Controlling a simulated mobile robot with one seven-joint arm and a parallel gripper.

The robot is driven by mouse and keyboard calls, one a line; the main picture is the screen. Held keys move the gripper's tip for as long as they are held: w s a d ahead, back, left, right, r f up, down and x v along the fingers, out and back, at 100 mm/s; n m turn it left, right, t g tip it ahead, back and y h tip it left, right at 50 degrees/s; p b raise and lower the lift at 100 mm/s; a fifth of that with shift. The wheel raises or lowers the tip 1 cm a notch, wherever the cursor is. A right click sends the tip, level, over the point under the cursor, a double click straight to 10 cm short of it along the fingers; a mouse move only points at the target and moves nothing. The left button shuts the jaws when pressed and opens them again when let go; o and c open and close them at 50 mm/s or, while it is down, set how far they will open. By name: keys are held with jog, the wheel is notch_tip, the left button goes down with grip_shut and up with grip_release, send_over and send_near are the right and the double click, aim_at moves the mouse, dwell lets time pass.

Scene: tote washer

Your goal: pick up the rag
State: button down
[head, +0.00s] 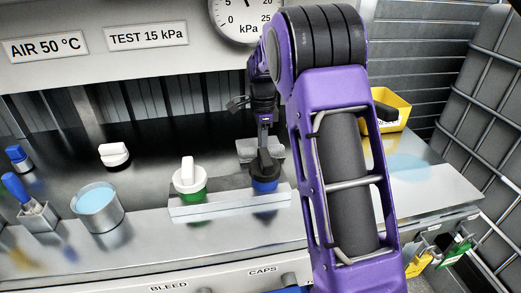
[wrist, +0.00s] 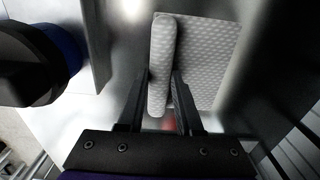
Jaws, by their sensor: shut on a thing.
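The rag (wrist: 205,62) is a light grey quilted cloth with a raised, rounded fold (wrist: 163,50) along its left side in the wrist view. My gripper (wrist: 162,80) is shut on this fold, with one dark finger on each side. The flat part spreads to the right of the fingers. In the head view the rag (head: 246,149) shows as a small grey patch at my gripper (head: 264,146), behind a black and blue knob. The knob and my arm hide part of it. I cannot tell whether the rag touches the counter.
The black and blue knob (head: 265,170) stands close in front of my gripper; it fills the left of the wrist view (wrist: 40,62). A white and green knob (head: 189,180), a cup of blue liquid (head: 99,204) and a yellow bin (head: 391,108) stand on the counter.

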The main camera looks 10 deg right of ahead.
notch_tip(320, 180, up, 10)
jog(key=p, duration=0.1)
jog(key=shift+p, duration=0.35)
dwell(0.3)
jog(key=c, duration=1.3)
grip_release()
grip_shut()
